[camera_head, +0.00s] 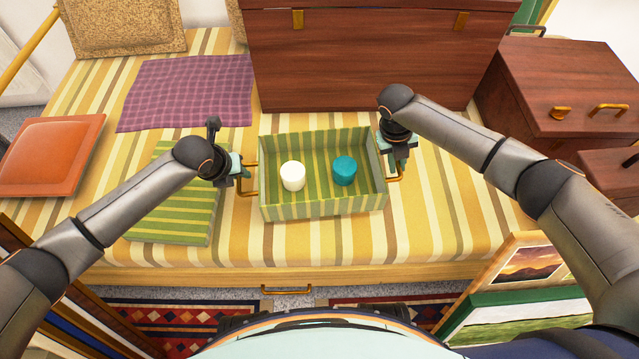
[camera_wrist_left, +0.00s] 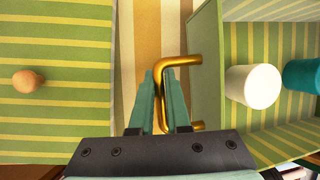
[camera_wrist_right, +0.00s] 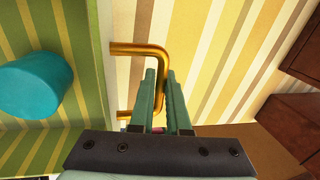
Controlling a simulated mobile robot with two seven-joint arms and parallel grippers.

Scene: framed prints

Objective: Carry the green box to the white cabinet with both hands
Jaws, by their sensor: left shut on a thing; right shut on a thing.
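The green striped box (camera_head: 318,207) is open at the top and sits on the striped bed-like surface in the head view. It holds a white cylinder (camera_head: 292,176) and a teal cylinder (camera_head: 344,171). My left gripper (camera_head: 246,172) is shut on the box's left brass handle, which also shows in the left wrist view (camera_wrist_left: 182,62). My right gripper (camera_head: 391,160) is shut on the right brass handle, seen in the right wrist view (camera_wrist_right: 140,50). I cannot pick out a white cabinet in these views.
A green striped lid-like panel (camera_head: 170,222) with a round knob lies left of the box. A purple checked cloth (camera_head: 190,92), an orange cushion (camera_head: 50,155) and a large brown chest (camera_head: 370,55) surround it. Brown cases (camera_head: 570,90) stand at right. Framed prints (camera_head: 520,270) stand front right.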

